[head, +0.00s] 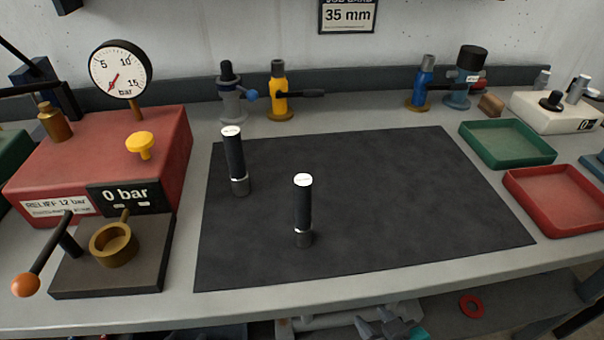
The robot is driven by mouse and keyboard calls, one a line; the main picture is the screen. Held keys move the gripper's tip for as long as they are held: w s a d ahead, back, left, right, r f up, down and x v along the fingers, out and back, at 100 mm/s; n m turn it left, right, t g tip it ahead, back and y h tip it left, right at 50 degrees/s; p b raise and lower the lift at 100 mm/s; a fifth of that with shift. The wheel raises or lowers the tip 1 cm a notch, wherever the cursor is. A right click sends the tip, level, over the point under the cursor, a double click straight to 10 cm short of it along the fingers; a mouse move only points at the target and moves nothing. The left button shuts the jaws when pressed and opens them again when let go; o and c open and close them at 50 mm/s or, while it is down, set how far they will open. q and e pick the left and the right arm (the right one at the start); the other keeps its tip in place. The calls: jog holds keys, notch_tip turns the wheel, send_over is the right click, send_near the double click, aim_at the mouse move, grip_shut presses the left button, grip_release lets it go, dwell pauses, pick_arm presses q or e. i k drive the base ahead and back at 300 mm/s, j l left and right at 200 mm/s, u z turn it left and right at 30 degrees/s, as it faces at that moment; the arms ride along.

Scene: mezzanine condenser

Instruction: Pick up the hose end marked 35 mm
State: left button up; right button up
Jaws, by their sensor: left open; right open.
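Two black hose ends stand upright and apart on the dark mat (400,190). The left hose end (234,160) is farther back; the right hose end (303,210) is nearer the front. Each has a metal collar at its foot and a white label on its top face. The print on both labels is too small to read, so I cannot tell which is marked 35 mm. A framed card (347,15) on the back wall reads 35 mm.
A red test unit (110,150) with a gauge (120,70) and 0 bar display stands left. A dark block (75,275) with a brass ring (114,245) is in front. Valves line the back. Green (505,145) and red (555,200) trays sit right. The mat's right half is clear.

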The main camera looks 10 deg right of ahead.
aim_at(232, 135)
jog(key=k+j+u, duration=0.1)
jog(key=u, duration=0.25)
jog(key=k+j+u, duration=0.2)
jog(key=u, duration=0.15)
jog(key=k+j+u, duration=0.15)
jog(key=u, duration=0.2)
